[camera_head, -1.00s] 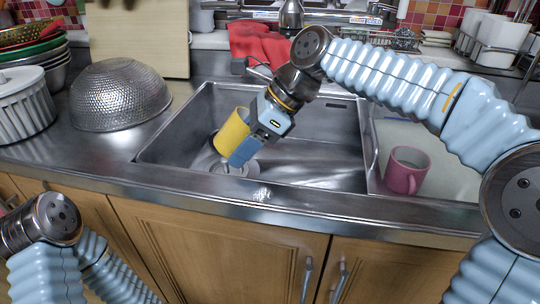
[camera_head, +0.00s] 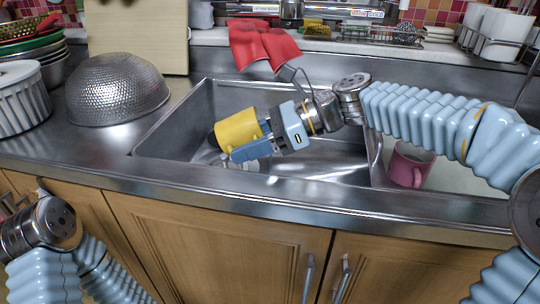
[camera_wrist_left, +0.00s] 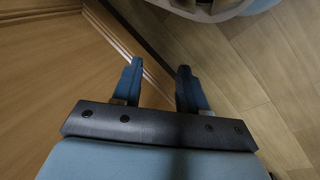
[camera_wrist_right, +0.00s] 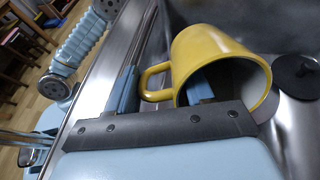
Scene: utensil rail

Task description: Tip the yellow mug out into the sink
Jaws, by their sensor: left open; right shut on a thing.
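The yellow mug (camera_head: 238,129) is over the left part of the sink (camera_head: 335,165), tipped strongly onto its side. My right gripper (camera_head: 252,147) is shut on it. In the right wrist view the mug (camera_wrist_right: 215,50) has its mouth facing back toward the gripper palm. One finger of the gripper (camera_wrist_right: 160,88) is inside the mouth and the other is outside near the handle. Whether anything is inside the mug or coming out, I cannot tell. My left gripper (camera_wrist_left: 158,85) is open and empty, low in front of the wooden cabinets.
A pink mug (camera_head: 410,166) stands right of the sink basin. A metal colander (camera_head: 118,90) sits on the counter at left. A red cloth (camera_head: 262,46) hangs behind the sink near the tap. A black round piece (camera_wrist_right: 295,75) shows in the basin.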

